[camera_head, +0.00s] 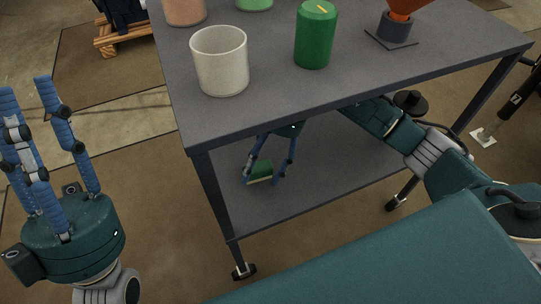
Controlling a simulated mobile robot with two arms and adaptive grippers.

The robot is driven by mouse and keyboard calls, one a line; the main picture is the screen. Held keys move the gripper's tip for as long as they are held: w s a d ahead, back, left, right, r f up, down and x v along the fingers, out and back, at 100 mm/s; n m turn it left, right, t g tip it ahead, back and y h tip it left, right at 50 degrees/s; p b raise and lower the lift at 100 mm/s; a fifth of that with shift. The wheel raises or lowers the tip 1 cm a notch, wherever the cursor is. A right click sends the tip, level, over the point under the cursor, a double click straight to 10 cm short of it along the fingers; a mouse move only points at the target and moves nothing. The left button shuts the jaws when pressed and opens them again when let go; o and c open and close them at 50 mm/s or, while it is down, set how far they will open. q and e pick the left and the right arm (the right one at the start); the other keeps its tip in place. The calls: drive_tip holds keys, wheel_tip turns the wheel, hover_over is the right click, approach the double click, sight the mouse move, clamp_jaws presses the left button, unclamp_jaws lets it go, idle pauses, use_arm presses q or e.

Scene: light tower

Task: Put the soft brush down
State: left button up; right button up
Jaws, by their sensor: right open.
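My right gripper (264,177) reaches in under the tabletop, fingers pointing down and spread apart. It is open, its fingertips around or just in front of the brush; I cannot tell whether they touch it. The palm is partly hidden by the tabletop edge. My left gripper (28,88) is at the far left, outside the table, with its fingers pointing up, open and empty.
The tabletop (275,95) holds a white cup (220,62), a green cylinder (316,35) and an orange funnel-like piece on a dark base (396,27). Table legs (212,193) frame the shelf. The shelf is clear to the right of the brush.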

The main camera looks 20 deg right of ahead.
drive_tip(key=shift+r+p, duration=0.4)
drive_tip(key=shift+p, duration=0.15)
drive_tip(key=shift+w+d+r, duration=0.25)
drive_tip(key=shift+d, duration=0.2)
drive_tip(key=shift+w+d+r, duration=0.2)
drive_tip(key=shift+d+r, duration=0.05)
drive_tip(key=shift+d, duration=0.15)
use_arm(q)
drive_tip(key=w+d+f+g+y+p, duration=0.1)
drive_tip(key=w+f+g+y, duration=0.1)
drive_tip(key=w+f+g, duration=0.4)
drive_tip(key=w+f, duration=0.2)
drive_tip(key=w, duration=0.1)
drive_tip(key=shift+w+d, duration=0.15)
drive_tip(key=shift+d, duration=0.15)
use_arm(e)
drive_tip(key=w+d, duration=0.1)
drive_tip(key=d, duration=0.2)
drive_tip(key=w+d, duration=0.2)
drive_tip(key=d, duration=0.1)
drive_tip(key=w+d, duration=0.1)
drive_tip(key=d, duration=0.2)
drive_tip(key=shift+w+d+f, duration=0.1)
drive_tip(key=shift+w+d, duration=0.1)
drive_tip(key=shift+d, duration=0.2)
